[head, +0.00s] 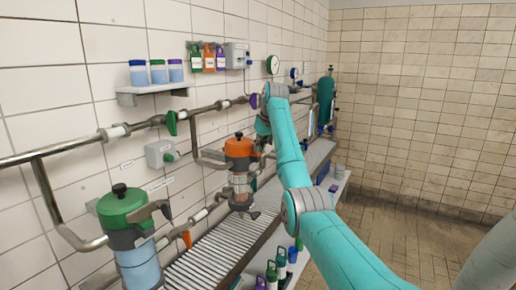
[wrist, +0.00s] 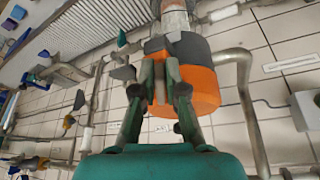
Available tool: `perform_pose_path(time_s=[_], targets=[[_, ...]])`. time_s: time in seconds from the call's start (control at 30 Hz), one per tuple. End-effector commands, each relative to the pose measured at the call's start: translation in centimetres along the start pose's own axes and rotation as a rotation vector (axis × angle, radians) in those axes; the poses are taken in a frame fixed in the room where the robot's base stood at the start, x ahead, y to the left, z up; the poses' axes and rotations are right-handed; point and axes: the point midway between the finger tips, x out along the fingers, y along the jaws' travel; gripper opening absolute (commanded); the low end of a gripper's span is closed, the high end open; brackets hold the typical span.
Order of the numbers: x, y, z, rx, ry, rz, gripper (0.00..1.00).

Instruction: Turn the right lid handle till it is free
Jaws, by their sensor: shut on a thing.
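The right lid (head: 239,147) is orange, with a black knob on top, and sits on a clear-walled housing in the middle of the head view. In the wrist view the orange lid (wrist: 203,88) fills the centre, upside down, right of and behind my fingers. My gripper (wrist: 160,72) is shut on the right lid handle at the lid's side. The handle itself is mostly hidden between and behind the fingers. In the head view my teal arm reaches down to the lid's right side and the fingertips are hard to make out.
A green-lidded housing (head: 122,206) stands at the lower left. Grey pipes (head: 70,147) run along the tiled wall beside both housings. A ribbed grey rack (head: 212,252) lies below, with bottles (head: 271,272) under it. Open floor lies to the right.

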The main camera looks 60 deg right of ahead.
Motion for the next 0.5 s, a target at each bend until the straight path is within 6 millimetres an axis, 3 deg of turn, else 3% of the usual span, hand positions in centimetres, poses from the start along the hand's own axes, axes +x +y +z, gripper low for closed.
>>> perform_pose_path(time_s=[0.5], targets=[[0.05,1.20,-0.25,-0.413,-0.001,-0.173,0.00]])
